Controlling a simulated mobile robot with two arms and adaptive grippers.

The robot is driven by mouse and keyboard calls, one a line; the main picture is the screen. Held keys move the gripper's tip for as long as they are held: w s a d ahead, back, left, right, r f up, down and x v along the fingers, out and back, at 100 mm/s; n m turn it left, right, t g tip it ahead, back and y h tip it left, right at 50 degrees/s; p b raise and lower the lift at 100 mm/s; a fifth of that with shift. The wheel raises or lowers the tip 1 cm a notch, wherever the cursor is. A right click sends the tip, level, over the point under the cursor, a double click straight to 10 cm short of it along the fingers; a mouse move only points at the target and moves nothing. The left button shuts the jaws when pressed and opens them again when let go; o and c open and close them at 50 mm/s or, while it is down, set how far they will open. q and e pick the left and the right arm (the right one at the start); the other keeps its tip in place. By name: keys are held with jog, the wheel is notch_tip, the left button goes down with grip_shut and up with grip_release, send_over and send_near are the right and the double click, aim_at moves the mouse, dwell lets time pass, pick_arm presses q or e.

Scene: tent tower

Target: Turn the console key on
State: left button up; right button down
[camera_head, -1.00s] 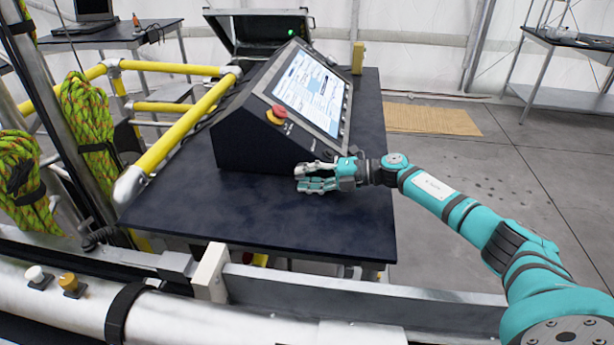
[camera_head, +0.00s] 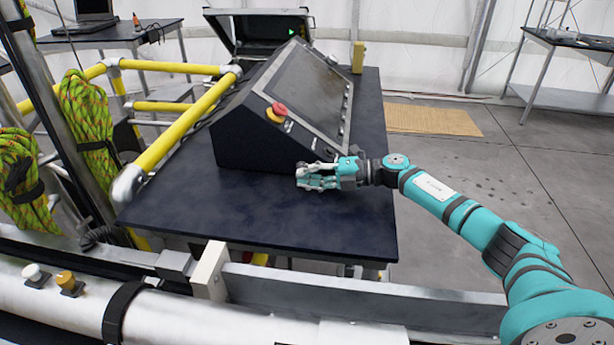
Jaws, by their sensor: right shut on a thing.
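The dark console (camera_head: 245,145) stands on a navy table, its sloped panel facing right. Its screen (camera_head: 308,92) is dark. A red knob on a yellow base (camera_head: 276,113) sits at the panel's near left corner. My right gripper (camera_head: 302,176) is at the console's near right corner, low by the panel's front edge. Its fingers are closed together on the console key, which is hidden by the fingers. I cannot make out the key's angle. My left gripper is not in view.
The navy table (camera_head: 250,222) has bare room in front of the console. Yellow railings (camera_head: 185,130) run along its left. An open dark case (camera_head: 262,30) stands behind, and a small yellow block (camera_head: 358,57) is at the table's far right.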

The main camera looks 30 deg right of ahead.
jog(key=shift+r, duration=0.15)
dwell(0.7)
jog(key=c, duration=1.5)
grip_release()
jog(key=shift+d, duration=0.1)
jog(key=v, duration=1.2)
